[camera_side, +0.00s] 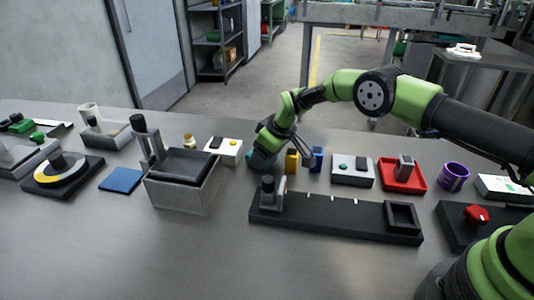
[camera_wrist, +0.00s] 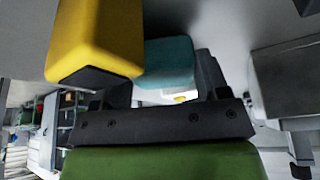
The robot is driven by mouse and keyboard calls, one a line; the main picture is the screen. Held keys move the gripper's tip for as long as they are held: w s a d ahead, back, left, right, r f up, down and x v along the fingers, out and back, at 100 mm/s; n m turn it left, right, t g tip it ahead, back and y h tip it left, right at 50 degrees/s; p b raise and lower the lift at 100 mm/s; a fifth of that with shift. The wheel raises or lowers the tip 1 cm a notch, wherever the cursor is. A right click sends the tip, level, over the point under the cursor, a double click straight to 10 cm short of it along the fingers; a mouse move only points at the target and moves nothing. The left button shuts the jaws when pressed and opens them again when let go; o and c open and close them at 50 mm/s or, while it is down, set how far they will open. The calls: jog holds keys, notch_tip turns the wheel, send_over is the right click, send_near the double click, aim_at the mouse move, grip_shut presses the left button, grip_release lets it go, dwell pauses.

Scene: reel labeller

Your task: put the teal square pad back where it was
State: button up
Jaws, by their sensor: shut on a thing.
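The teal square pad (camera_wrist: 170,62) shows in the wrist view just beyond my gripper (camera_wrist: 163,92), between its two fingers. My gripper is shut on it. In the side view my gripper (camera_side: 264,150) points down low over the table behind the black slotted rail, and the teal pad (camera_side: 257,162) shows partly under it. The pad's lower edge is hard to make out, so I cannot tell whether it touches the table. A yellow block (camera_side: 291,161) stands close to the right of the pad; it also fills the upper left of the wrist view (camera_wrist: 100,38).
A blue block (camera_side: 316,158) stands right of the yellow one. The black rail (camera_side: 335,220) lies in front. A white box with a yellow button (camera_side: 231,150) and a grey bin (camera_side: 180,195) stand to the left. A red tray (camera_side: 416,184) is further right. The front table area is clear.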

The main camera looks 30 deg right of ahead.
jog(key=shift+f, duration=0.15)
jog(key=o, duration=0.8)
jog(key=shift+o, duration=0.2)
jog(key=v, duration=1.2)
jog(key=shift+r, duration=0.2)
jog(key=s+r+m+t, duration=0.1)
jog(key=s+r+m, duration=0.1)
jog(key=s+r, duration=0.5)
jog(key=s+r+m, duration=0.2)
jog(key=s+r, duration=0.3)
jog(key=r, duration=0.5)
jog(key=s+r+m+t, duration=0.1)
jog(key=s+m, duration=0.3)
jog(key=s, duration=1.5)
jog(key=shift+s+d+r+t, duration=0.15)
jog(key=shift+d+r+t, duration=0.1)
jog(key=shift+t, duration=0.25)
